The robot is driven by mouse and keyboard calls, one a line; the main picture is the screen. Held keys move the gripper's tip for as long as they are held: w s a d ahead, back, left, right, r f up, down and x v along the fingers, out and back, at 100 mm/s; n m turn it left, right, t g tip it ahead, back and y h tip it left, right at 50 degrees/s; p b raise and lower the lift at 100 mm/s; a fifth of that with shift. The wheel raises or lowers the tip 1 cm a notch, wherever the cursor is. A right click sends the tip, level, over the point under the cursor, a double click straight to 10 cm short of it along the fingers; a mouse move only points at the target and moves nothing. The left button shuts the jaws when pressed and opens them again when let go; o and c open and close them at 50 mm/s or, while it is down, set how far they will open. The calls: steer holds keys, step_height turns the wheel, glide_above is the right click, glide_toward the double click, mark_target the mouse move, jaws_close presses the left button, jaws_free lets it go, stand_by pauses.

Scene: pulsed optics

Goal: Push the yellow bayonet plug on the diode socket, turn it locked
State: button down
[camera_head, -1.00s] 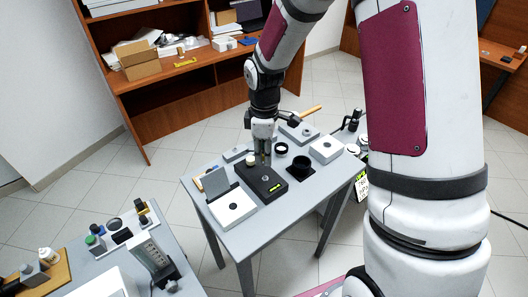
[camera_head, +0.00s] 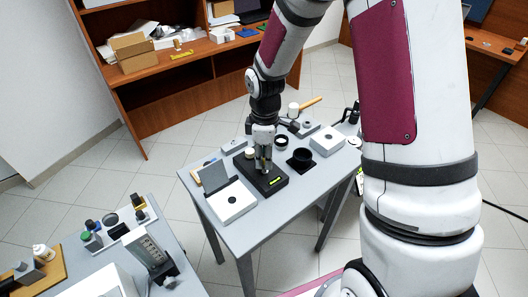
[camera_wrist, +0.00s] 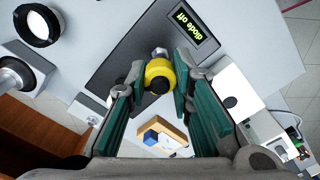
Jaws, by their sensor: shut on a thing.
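The yellow bayonet plug (camera_wrist: 158,72), a yellow ring with a dark middle, sits between my fingertips in the wrist view. A silver metal connector (camera_wrist: 159,52) shows just beyond it, over the black diode box (camera_wrist: 122,58). I cannot tell how far the plug is seated or turned. The box display (camera_wrist: 180,28) reads "diode off". My gripper (camera_wrist: 160,82) has green-padded fingers and is shut on the plug. In the head view my gripper (camera_head: 263,166) is over the black box (camera_head: 270,184) and hides the plug and socket.
A white box (camera_head: 232,202) stands left of the black box on the grey table (camera_head: 245,230). A black ring (camera_head: 281,141) lies behind. The front table strip is clear.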

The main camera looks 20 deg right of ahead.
steer(key=shift+f, duration=0.35)
steer(key=n+p, duration=0.1)
steer(key=n, duration=0.2)
steer(key=shift+s+r, duration=0.1)
steer(key=shift+s, duration=0.05)
steer(key=n+p, duration=0.1)
steer(key=n, duration=0.2)
steer(key=shift+p, duration=0.35)
steer(key=n+p, duration=0.1)
steer(key=n, duration=0.3)
steer(key=shift+p, duration=0.3)
steer(key=n+p, duration=0.1)
steer(key=n, duration=0.2)
steer(key=shift+n, duration=0.3)
steer(key=shift+f, duration=0.9)
